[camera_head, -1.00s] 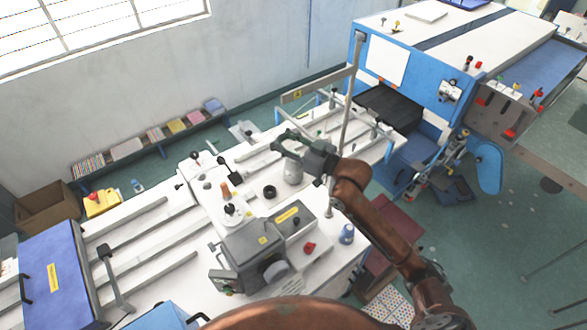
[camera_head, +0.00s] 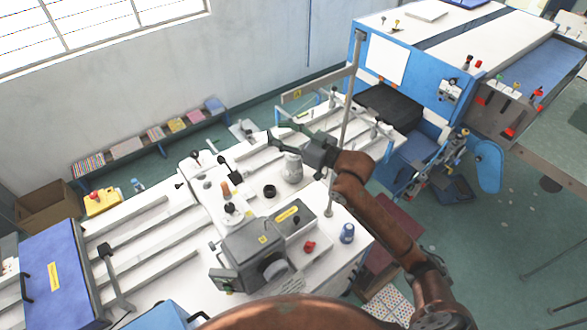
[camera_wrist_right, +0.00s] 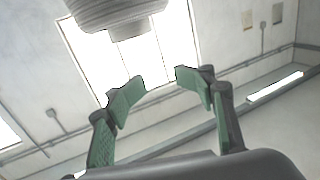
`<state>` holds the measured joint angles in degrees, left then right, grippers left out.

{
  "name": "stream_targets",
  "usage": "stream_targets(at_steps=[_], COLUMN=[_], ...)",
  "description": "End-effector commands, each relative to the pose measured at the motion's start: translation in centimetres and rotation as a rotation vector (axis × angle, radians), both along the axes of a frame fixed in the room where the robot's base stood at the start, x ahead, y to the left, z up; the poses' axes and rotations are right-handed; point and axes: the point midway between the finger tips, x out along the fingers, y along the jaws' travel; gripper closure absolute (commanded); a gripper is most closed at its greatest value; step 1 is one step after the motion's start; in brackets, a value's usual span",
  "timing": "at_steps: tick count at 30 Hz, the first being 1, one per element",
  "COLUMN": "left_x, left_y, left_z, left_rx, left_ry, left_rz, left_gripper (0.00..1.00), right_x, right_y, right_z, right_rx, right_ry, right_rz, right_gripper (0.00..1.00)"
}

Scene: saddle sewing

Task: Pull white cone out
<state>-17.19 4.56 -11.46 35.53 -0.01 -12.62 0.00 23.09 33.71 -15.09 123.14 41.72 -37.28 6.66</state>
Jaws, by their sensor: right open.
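The white cone (camera_head: 292,169) stands upright on the white machine table, below and beside my right gripper in the head view. My right gripper (camera_head: 274,138) reaches in from the right above the table, with its green-and-dark fingers spread and nothing between them. In the right wrist view the open fingers (camera_wrist_right: 161,82) show in front of the window and wall. A pale, ribbed round thing (camera_wrist_right: 118,12) hangs into the top of that view; I cannot tell surely whether it is the cone. My left gripper is not in view.
A thin upright metal pole (camera_head: 346,130) stands close to my right wrist. A grey machine box (camera_head: 247,250), a black ring (camera_head: 269,191) and a blue spool (camera_head: 347,233) are on the table. A large blue machine (camera_head: 426,75) stands behind on the right.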

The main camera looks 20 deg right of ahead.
Motion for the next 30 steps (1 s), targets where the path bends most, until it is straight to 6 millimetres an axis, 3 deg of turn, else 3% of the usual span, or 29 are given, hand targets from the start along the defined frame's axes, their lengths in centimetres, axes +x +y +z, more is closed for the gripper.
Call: stream_targets(at_steps=[4,16,30], left_x=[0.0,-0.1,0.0], left_y=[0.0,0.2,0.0], left_z=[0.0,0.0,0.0], left_rx=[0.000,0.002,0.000], left_ry=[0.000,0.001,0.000], left_rz=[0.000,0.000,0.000], left_gripper=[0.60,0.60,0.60], right_x=[0.0,-0.8,-7.7], right_y=[0.0,-0.8,-6.6], right_z=[0.0,-0.1,-0.2], right_rx=[0.000,-0.001,-0.003], right_ry=[0.000,0.002,0.002], right_rz=[0.000,-0.002,-0.002], right_gripper=[0.45,0.45,0.45])
